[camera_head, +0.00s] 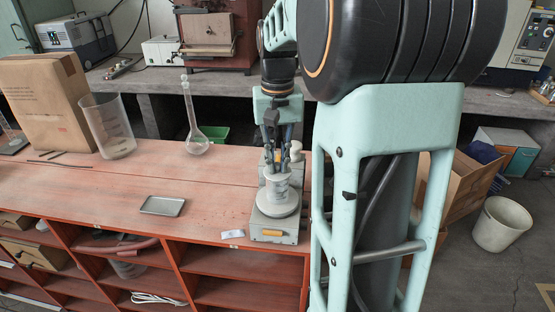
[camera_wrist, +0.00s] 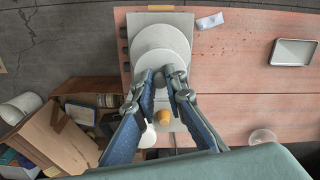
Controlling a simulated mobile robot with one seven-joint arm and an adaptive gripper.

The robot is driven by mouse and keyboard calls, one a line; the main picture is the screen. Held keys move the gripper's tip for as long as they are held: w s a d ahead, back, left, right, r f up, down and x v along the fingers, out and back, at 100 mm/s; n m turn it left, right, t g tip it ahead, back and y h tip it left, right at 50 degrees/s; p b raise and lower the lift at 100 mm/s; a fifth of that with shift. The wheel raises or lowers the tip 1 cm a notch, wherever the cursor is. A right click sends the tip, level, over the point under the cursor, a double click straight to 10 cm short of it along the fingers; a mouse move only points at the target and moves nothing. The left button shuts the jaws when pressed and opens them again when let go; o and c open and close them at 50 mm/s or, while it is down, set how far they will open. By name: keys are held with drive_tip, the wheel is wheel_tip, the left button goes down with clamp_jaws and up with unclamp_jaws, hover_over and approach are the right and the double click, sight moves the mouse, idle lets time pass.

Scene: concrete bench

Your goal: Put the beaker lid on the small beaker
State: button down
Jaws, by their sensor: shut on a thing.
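The small beaker (camera_head: 277,188) is clear and stands upright on the round pale plate (camera_head: 276,209) of a grey bench device. My gripper (camera_head: 277,163) points down from above, right at the top of the beaker. Its fingers (camera_wrist: 165,83) are shut on the beaker lid (camera_wrist: 156,66), a pale disc that shows past the fingertips in the wrist view. The lid covers the beaker from the wrist camera. I cannot tell whether the lid touches the rim or is just above it.
A flask (camera_head: 197,143), a large beaker (camera_head: 108,127) and a cardboard box (camera_head: 48,100) stand to the left. A second device with an orange part (camera_wrist: 165,117) is behind the plate.

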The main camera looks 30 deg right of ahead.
sight(277, 164)
drive_tip(key=c, duration=1.9)
unclamp_jaws()
drive_tip(key=shift+o, duration=0.3)
drive_tip(key=o, duration=0.3)
drive_tip(key=shift+o, duration=0.2)
drive_tip(key=shift+r+p, duration=3.1)
drive_tip(key=shift+r, duration=0.45)
drive_tip(key=shift+f, duration=0.1)
